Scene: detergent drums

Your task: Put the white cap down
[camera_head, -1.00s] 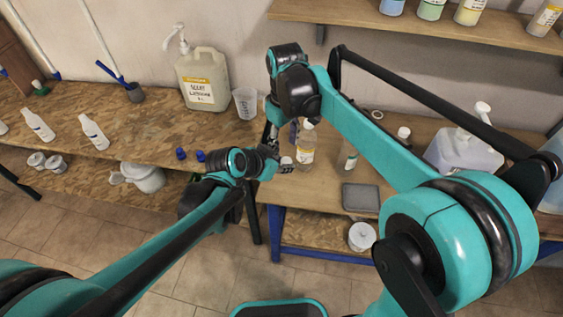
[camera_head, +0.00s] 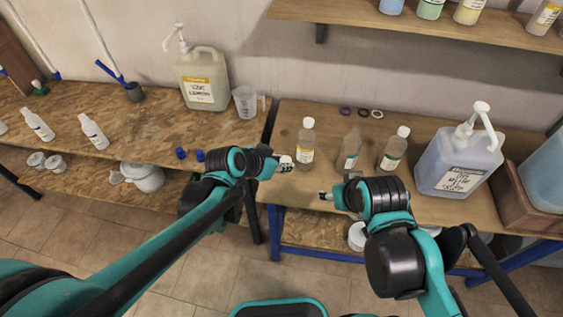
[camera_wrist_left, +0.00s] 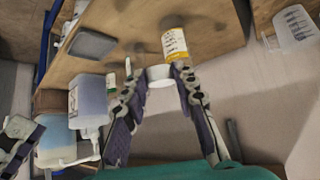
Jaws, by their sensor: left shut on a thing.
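The white cap (camera_head: 286,160) is held at the tip of my left gripper (camera_head: 284,165), near the left front edge of the right-hand table. In the left wrist view the white cap (camera_wrist_left: 160,76) sits between the fingertips (camera_wrist_left: 160,84). A clear bottle with a yellow label (camera_head: 305,148) stands upright just to the right of the cap; the same bottle (camera_wrist_left: 175,44) shows behind the cap in the wrist view. My right gripper (camera_head: 327,196) is low over the table's front; its jaw opening is too small to read.
Two more clear bottles (camera_head: 349,150) (camera_head: 392,152) and a big pump jug (camera_head: 458,165) stand to the right. Three small rings (camera_head: 363,112) lie at the back. A grey pad (camera_wrist_left: 92,43) shows in the wrist view. Two blue caps (camera_head: 190,154) are on the left bench.

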